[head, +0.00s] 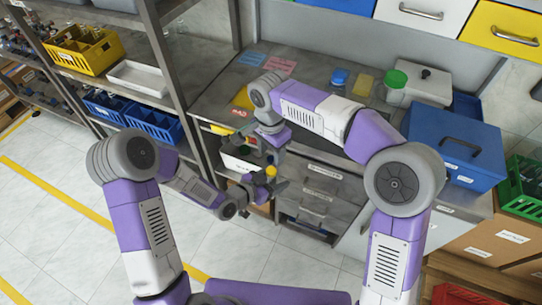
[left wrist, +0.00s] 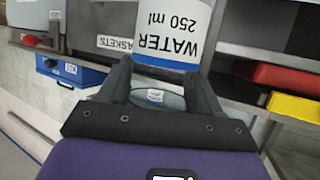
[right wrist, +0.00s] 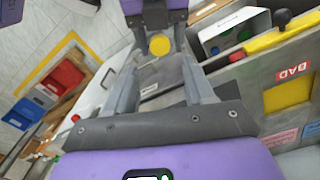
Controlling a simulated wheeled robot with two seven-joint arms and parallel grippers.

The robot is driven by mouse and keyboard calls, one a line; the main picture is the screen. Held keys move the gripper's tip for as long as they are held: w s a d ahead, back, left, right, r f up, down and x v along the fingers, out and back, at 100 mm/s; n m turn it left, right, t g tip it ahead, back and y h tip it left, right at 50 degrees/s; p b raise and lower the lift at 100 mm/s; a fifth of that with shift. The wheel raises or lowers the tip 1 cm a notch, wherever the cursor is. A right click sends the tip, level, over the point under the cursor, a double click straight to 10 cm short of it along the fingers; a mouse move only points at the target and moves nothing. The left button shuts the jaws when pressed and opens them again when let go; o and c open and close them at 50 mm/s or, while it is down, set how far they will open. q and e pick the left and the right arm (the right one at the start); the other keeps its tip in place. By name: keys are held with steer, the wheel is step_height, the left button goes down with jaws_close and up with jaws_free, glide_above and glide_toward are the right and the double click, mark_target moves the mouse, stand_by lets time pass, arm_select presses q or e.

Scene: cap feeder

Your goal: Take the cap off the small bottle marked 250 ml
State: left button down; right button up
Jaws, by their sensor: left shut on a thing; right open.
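The small bottle (left wrist: 172,30) has a white label reading "WATER 250 ml" with a blue band, and fills the top of the left wrist view. My left gripper (left wrist: 160,72) is shut on it; in the head view the left gripper (head: 262,187) holds it in front of the bench. Its yellow cap (head: 271,171) is on top and faces my right gripper. The cap also shows in the right wrist view (right wrist: 160,45), in line with the space between the open fingers of my right gripper (right wrist: 158,62). I cannot tell whether those fingers touch it.
A white bin (right wrist: 232,36) with green and blue things inside stands beside the right gripper. The bench has a "BAD" sign (right wrist: 294,72), a green-lidded jar (head: 395,86) and a blue box (head: 455,150). Shelving stands to the left. The floor in front is clear.

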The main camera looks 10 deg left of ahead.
mark_target(271, 170)
steer(key=shift+f, duration=3.9)
jaws_close()
steer(key=n, duration=0.3)
steer(key=shift+r, duration=0.1)
steer(key=shift+o, duration=0.2)
jaws_free()
steer(key=shift+r, duration=0.1)
